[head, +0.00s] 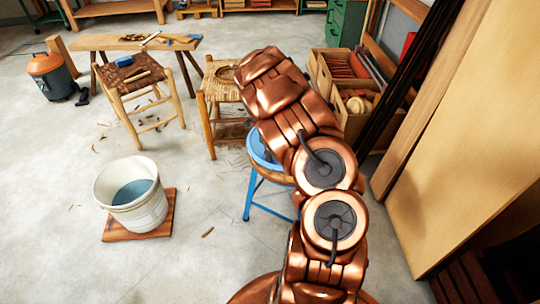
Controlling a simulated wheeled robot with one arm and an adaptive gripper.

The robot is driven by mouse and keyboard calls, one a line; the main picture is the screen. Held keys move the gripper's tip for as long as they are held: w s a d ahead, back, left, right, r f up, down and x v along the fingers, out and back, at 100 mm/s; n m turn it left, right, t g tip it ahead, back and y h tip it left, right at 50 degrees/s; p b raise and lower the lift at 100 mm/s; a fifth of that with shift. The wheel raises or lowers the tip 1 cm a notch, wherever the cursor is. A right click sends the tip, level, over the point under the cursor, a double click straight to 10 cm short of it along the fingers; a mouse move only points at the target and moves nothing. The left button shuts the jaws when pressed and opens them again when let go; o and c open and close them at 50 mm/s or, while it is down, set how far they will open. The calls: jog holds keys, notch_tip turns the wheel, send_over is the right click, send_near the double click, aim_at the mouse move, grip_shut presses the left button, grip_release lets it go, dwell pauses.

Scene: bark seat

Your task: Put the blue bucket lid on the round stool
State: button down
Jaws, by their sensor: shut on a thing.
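The round stool (274,177) has a wooden seat and blue metal legs, and stands just left of my arm at mid-picture. The blue bucket lid (257,152) shows as a blue curved piece over the back left part of the seat. My arm covers its right side. I cannot tell whether the lid rests on the seat or is held just above it. My gripper is hidden behind my copper arm, so its jaws and their hold do not show.
A white bucket (147,212) with bluish liquid stands on a wooden board (118,233). Two woven stools (140,76) (217,88) and a low bench (100,42) stand behind. The left floor is mostly free.

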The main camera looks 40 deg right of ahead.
jog(key=shift+f, duration=0.1)
jog(key=c, duration=1.2)
grip_release()
notch_tip(320, 180, up, 12)
jog(key=p, duration=0.1)
jog(key=s+a+r+n, duration=0.6)
jog(key=a+r+n, duration=0.2)
jog(key=a, duration=0.1)
jog(key=s+a+r+n+g, duration=0.1)
jog(key=s+a+r+n, duration=0.1)
jog(key=s+a+n, duration=0.9)
jog(key=s+a+r+n+g, duration=0.1)
jog(key=s+a+r+n, duration=0.1)
jog(key=s+a+n, duration=0.9)
jog(key=s+n, duration=0.2)
jog(key=s, duration=0.1)
jog(key=shift+g, duration=0.3)
